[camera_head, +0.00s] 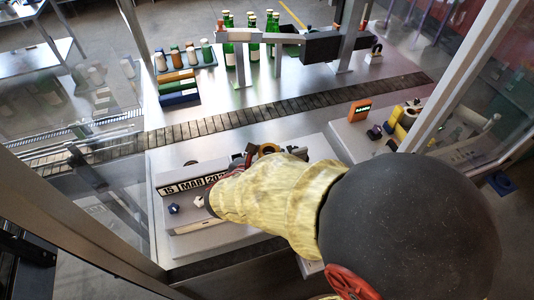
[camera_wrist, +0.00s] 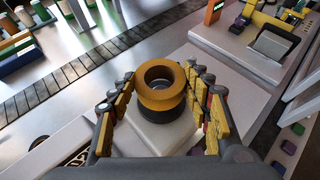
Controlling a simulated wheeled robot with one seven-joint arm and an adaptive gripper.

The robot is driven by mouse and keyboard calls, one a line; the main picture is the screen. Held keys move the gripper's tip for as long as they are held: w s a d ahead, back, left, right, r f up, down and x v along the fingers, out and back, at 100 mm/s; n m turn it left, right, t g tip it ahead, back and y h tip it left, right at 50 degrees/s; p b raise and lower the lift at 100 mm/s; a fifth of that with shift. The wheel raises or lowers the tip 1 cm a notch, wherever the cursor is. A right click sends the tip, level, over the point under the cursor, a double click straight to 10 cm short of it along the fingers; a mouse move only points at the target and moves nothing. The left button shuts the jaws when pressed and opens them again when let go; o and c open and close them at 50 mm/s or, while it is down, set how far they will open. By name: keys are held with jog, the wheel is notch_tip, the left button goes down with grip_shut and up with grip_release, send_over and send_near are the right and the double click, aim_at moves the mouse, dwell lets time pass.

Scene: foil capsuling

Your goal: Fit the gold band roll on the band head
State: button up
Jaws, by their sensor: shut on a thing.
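The gold band roll (camera_wrist: 163,101) is a gold ring with an open centre, between the two yellow-padded fingers of my gripper (camera_wrist: 161,79) in the wrist view. My gripper is shut on it. A dark round part shows under the gold, above a white block (camera_wrist: 152,134); whether the roll touches that block or sits on a post cannot be told. In the head view the ring (camera_head: 267,148) shows just past my gripper (camera_head: 243,160), and my yellow-sleeved arm hides much of the spot. I cannot tell for sure which part is the band head.
A dark slatted conveyor (camera_head: 235,121) runs behind. Green bottles (camera_head: 253,40) and coloured rolls (camera_head: 190,55) stand beyond it. A date plate (camera_head: 190,184) with knobs lies at left. Clear panels and frame posts flank the table.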

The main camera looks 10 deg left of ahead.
jog(key=shift+f+b, duration=0.3)
jog(key=shift+f, duration=0.05)
dwell(0.3)
jog(key=shift+f+b, duration=0.3)
jog(key=shift+f, duration=0.05)
jog(key=shift+f+b, duration=0.55)
dwell(1.0)
jog(key=o, duration=1.2)
jog(key=shift+o, duration=0.2)
jog(key=v, duration=1.2)
